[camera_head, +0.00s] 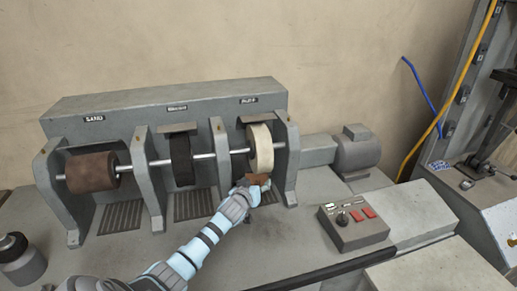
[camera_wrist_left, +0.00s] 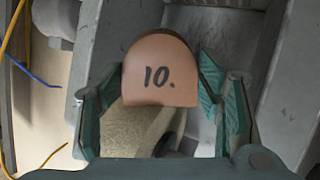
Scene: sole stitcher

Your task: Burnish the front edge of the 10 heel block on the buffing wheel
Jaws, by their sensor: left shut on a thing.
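The heel block (camera_wrist_left: 160,62) is tan-brown with a rounded edge and the marking "10." facing the left wrist camera. My left gripper (camera_wrist_left: 165,100) is shut on it, with a green finger at each side. In the head view the block (camera_head: 257,180) is held at the lower front of the cream buffing wheel (camera_head: 261,148), under the right-hand label. My left gripper (camera_head: 245,187) partly covers the block there. The wheel also shows behind the block in the left wrist view (camera_wrist_left: 130,128). I cannot tell whether block and wheel touch. My right gripper is not in view.
The grey machine also carries a brown sanding drum (camera_head: 92,172) and a black wheel (camera_head: 181,160) on the same shaft. Grey uprights flank the buffing wheel. A control box (camera_head: 353,222) with red buttons stands to the right, and a grey jar (camera_head: 20,258) at the left.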

